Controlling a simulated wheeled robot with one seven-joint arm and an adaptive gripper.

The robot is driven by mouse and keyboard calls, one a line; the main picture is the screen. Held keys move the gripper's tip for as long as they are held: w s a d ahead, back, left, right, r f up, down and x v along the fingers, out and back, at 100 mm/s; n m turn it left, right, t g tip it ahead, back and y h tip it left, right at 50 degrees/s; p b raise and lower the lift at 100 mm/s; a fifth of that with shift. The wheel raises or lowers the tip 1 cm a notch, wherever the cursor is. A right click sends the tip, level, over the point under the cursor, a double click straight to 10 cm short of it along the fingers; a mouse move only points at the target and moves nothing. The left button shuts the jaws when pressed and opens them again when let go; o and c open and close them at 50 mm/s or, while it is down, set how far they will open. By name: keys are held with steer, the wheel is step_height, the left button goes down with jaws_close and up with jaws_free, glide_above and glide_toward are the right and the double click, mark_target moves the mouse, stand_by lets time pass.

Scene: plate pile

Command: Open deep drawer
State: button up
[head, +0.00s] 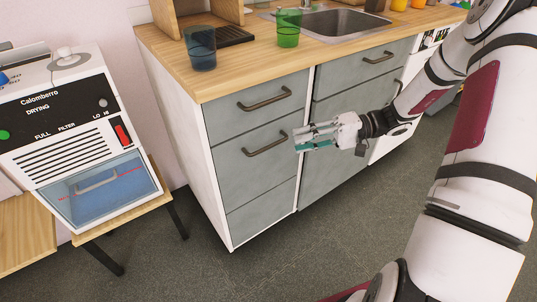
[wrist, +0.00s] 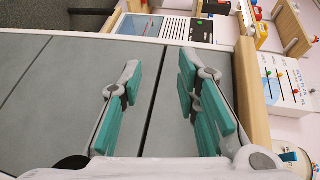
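The cabinet has grey drawer fronts, all of which look closed. In the left column, the top drawer (head: 240,112) has a dark bar handle (head: 265,99). The taller drawer (head: 240,178) below it has a similar handle (head: 262,144). My gripper (head: 301,139) is open and empty, its teal-padded fingers pointing left, just right of the lower handle in the head view. I cannot tell the exact gap to it. In the wrist view, the spread fingers (wrist: 159,72) face grey fronts (wrist: 65,90) with a dark seam between them. No handle shows clearly there.
A wooden countertop (head: 225,80) tops the cabinet, with a blue cup (head: 200,50), a green cup (head: 288,30) and a sink (head: 338,22). A white drying machine (head: 70,130) stands at left on a wooden stand. The floor before the cabinet is clear.

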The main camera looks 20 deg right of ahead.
mark_target(271, 146)
steer(key=w+d+f+m+t+y+b, duration=0.2)
steer(key=w+d+f+t+b, duration=0.15)
steer(key=d+f+t, duration=0.45)
steer(key=shift+g, duration=0.9)
steer(key=b+x, duration=0.1)
steer(key=x, duration=0.4)
steer(key=f+b+x, duration=0.1)
steer(key=x, duration=0.4)
steer(key=f+b+x, duration=0.1)
steer(key=x, duration=0.4)
steer(key=shift+s+a+f+b, duration=0.2)
steer(key=shift+s+a+b, duration=0.1)
steer(key=shift+b, duration=0.1)
jaws_close()
